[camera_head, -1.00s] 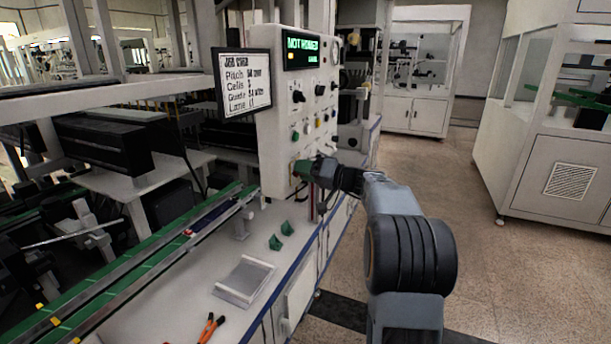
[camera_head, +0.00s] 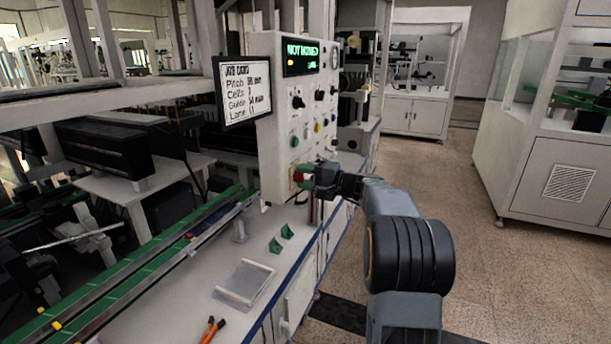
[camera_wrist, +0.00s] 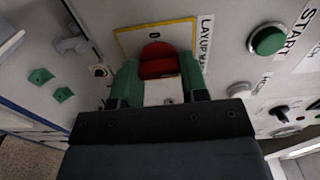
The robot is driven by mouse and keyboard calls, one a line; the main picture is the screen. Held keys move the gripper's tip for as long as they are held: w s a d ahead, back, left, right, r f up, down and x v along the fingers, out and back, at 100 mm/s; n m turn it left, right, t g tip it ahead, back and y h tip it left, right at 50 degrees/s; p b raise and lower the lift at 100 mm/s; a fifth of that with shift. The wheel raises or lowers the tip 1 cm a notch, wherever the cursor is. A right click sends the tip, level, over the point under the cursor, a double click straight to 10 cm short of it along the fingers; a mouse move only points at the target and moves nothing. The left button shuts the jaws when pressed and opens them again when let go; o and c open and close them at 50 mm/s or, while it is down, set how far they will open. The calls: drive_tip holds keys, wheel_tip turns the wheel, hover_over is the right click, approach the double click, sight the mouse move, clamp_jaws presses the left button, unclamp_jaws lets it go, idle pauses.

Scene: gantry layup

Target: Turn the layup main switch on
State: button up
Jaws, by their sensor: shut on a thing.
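The layup main switch (camera_wrist: 157,60) is a red handle on a plate with a yellow border, beside a label that reads "LAYUP MA" before it is cut off. In the wrist view my gripper (camera_wrist: 159,78) has its green fingers on both sides of the red handle and is shut on it. A pale part shows between the fingers below the red. In the head view my gripper (camera_head: 304,176) is at the lower part of the white control panel (camera_head: 270,150), with a bit of red showing at its tip. Much of the switch is hidden there.
A green START button (camera_wrist: 268,40) and other knobs are close to my gripper on the panel. A display (camera_head: 302,56) reads "NOT HOMED". A job card screen (camera_head: 242,87) hangs to the left. Green brackets (camera_head: 287,231) and a metal tray (camera_head: 244,281) lie on the bench below.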

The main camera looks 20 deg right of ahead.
drive_tip(key=shift+m, duration=0.3)
drive_tip(key=o, duration=0.9)
drive_tip(key=v, duration=1.3)
drive_tip(key=shift+s+d, duration=0.25)
drive_tip(key=shift+s, duration=0.1)
